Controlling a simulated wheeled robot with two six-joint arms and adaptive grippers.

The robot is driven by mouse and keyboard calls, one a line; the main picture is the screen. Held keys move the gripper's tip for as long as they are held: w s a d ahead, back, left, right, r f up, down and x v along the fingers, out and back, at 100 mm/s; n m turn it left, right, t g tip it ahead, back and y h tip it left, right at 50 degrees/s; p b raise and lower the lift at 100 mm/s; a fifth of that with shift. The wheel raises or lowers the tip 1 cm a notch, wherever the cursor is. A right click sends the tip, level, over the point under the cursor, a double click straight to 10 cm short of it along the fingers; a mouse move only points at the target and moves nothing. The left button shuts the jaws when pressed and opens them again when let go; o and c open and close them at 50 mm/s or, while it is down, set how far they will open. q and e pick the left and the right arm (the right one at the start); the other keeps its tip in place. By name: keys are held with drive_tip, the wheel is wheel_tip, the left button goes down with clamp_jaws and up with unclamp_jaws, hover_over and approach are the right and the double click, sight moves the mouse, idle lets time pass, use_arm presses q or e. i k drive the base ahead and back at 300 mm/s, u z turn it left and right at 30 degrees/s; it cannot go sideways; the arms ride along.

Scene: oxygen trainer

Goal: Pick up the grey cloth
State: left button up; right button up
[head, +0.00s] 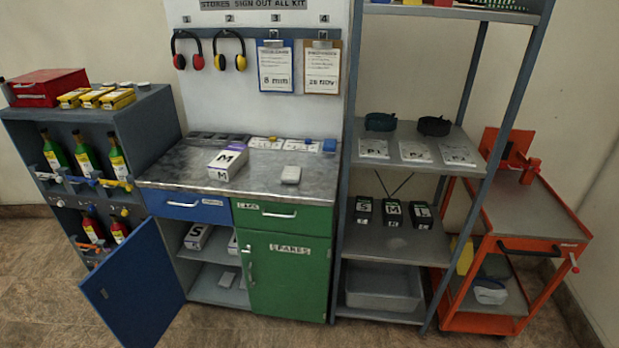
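I cannot say for sure which item is the grey cloth. A pale grey, rumpled item (490,292) on the lower shelf of the orange trolley at the right looks most like cloth. It lies beside a dark green item (495,267). Neither of my grippers is in view.
The blue cabinet door (134,287) stands open toward the floor at left. A grey shelf rack (403,243) stands between the green-fronted cabinet (287,276) and the orange trolley (545,242). A bottle rack (143,108) is at far left. The worktop's front (262,190) is mostly clear.

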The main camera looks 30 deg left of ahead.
sight(291, 175)
drive_tip(key=z, duration=0.45)
drive_tip(key=i, duration=1)
drive_tip(key=u, duration=0.35)
